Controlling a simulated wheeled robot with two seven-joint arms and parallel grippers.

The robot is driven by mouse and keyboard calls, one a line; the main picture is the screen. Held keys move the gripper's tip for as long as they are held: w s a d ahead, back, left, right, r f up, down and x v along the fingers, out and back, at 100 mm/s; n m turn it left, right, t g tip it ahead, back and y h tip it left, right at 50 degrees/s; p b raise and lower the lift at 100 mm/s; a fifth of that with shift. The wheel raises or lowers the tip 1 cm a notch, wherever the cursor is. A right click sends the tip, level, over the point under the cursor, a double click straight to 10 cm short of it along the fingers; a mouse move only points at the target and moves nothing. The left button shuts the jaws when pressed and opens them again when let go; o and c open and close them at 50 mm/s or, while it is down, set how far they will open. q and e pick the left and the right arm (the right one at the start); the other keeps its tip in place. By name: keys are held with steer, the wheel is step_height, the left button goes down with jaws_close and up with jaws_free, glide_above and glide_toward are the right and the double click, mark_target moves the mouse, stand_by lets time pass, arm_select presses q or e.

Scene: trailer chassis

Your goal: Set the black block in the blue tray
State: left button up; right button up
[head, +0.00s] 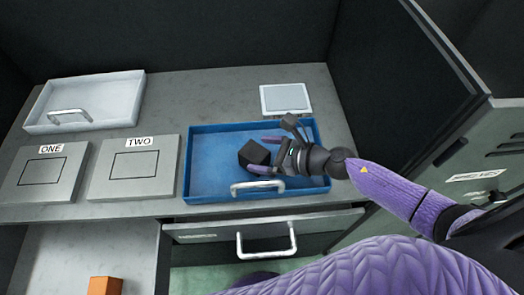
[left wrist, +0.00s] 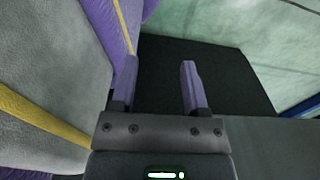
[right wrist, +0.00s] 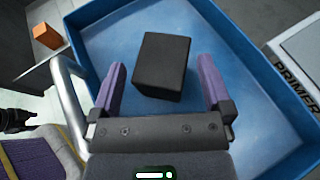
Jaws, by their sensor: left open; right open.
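The black block (head: 254,153) is in the blue tray (head: 213,142), in its middle part. In the right wrist view the black block (right wrist: 161,66) shows just ahead of and partly between the fingers, with blue tray floor around it. My right gripper (head: 262,155) is open over the tray, its fingers on either side of the block's near end; I cannot tell whether they touch it. The right gripper also shows in the right wrist view (right wrist: 162,88). My left gripper (left wrist: 160,75) is open and empty in the left wrist view, away from the tray.
A white tray (head: 110,93) stands at the back left of the grey bench. Plates labelled ONE (head: 68,183) and TWO (head: 115,187) lie left of the blue tray. A pale square plate (head: 286,98) lies behind it. A drawer (head: 215,234) is below; an orange block (head: 104,286) sits lower left.

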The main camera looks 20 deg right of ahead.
steer(key=v, duration=0.7)
